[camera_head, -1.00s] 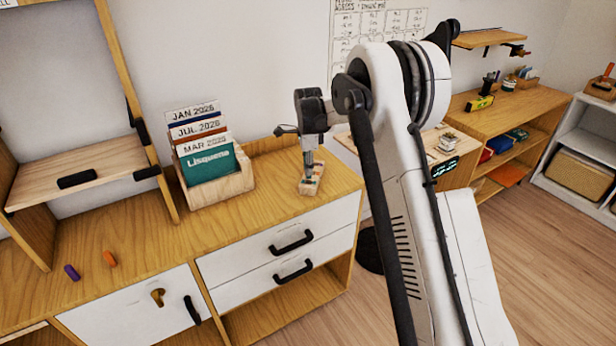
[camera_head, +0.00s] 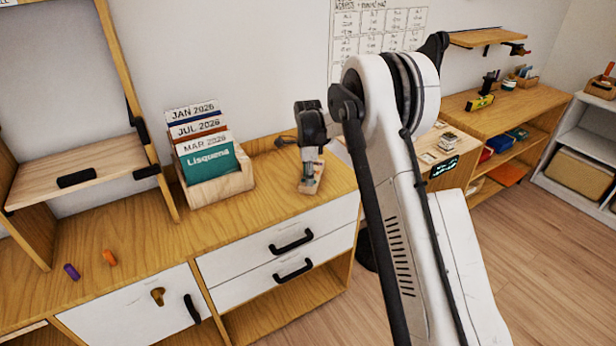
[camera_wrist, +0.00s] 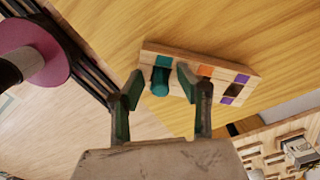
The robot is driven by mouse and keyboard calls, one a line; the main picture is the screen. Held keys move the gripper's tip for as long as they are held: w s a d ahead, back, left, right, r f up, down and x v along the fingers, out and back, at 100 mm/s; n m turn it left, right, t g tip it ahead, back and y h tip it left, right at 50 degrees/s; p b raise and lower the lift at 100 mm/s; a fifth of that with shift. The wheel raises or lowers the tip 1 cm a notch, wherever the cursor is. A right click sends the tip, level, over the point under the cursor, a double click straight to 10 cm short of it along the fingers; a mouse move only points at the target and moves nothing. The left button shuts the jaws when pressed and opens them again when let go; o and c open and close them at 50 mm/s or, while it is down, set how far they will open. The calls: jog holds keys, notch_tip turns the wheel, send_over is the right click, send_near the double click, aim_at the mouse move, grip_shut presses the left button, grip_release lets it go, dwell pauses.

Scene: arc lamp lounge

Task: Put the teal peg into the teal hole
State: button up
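The teal peg (camera_wrist: 160,82) is a short cylinder between my two gripper fingers in the wrist view, at the teal end of a small wooden block (camera_wrist: 218,74). My gripper (camera_wrist: 161,84) is open, with a visible gap on each side of the peg. A dark teal patch (camera_wrist: 165,61) shows on the block beside the peg. I cannot tell whether the peg sits in the teal hole, as its lower end is hidden. In the head view my gripper (camera_head: 309,165) is low over the block (camera_head: 312,187), largely covering it.
A purple peg (camera_head: 72,271) and an orange peg (camera_head: 109,258) lie on the cabinet top at left. A wooden file box (camera_head: 222,187) with labelled cards stands left of the gripper. The wood between is clear. The cabinet's front edge is close to the block.

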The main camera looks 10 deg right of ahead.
notch_tip(320, 180, up, 12)
jog(key=f, duration=0.1)
jog(key=s+r+n+t, duration=0.2)
jog(key=s+r+n, duration=0.3)
jog(key=s+r, duration=0.65)
jog(key=s+r+n+t, duration=0.2)
jog(key=s+r+n, duration=0.15)
jog(key=s, duration=0.75)
jog(key=s+r+n+t, duration=0.1)
jog(key=s+r+n, duration=0.3)
jog(key=s, duration=0.8)
jog(key=s+f+n+t, duration=0.2)
jog(key=s+f+n, duration=0.4)
jog(key=s, duration=0.6)
jog(key=shift+f, duration=0.3)
